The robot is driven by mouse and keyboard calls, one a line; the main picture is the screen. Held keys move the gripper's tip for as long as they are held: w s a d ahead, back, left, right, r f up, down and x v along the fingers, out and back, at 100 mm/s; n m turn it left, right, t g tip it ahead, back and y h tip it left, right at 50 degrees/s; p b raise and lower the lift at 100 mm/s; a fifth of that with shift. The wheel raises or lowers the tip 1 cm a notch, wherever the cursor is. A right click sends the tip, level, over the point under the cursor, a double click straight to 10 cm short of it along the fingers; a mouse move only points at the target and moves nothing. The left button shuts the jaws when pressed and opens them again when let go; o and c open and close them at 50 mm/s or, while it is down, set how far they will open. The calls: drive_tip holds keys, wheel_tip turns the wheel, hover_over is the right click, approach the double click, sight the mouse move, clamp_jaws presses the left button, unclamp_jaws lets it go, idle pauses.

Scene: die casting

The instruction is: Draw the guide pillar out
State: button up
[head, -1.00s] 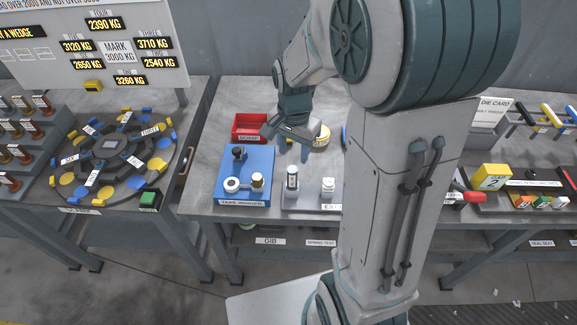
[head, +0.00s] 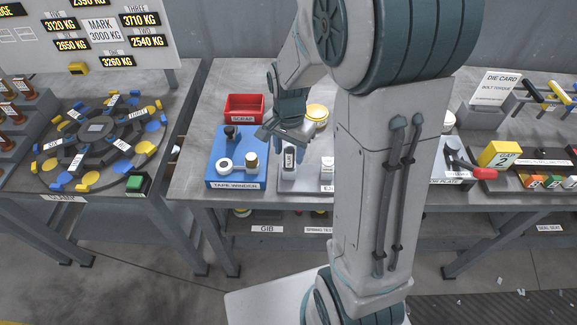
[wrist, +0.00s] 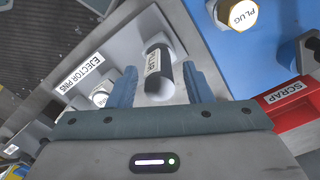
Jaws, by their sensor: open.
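My gripper (wrist: 159,84) is open, with one blue-grey finger on each side of the pillar. Gaps show between the fingers and the pillar, so it is not gripped. In the head view my gripper (head: 285,138) is just above and behind the pillar. The pillar's lower end is hidden in its block.
The blue tape winder (head: 237,179) stands close left of the pillar. The ejector pins block (wrist: 80,82) adjoins the pillar's block. My arm covers the bench's middle right.

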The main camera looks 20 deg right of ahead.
drive_tip(key=shift+c, duration=0.3)
clamp_jaws()
drive_tip(key=shift+r+p, duration=0.65)
drive_tip(key=shift+r, duration=0.15)
drive_tip(key=shift+r+p, duration=1.55)
drive_tip(key=shift+r, duration=0.5)
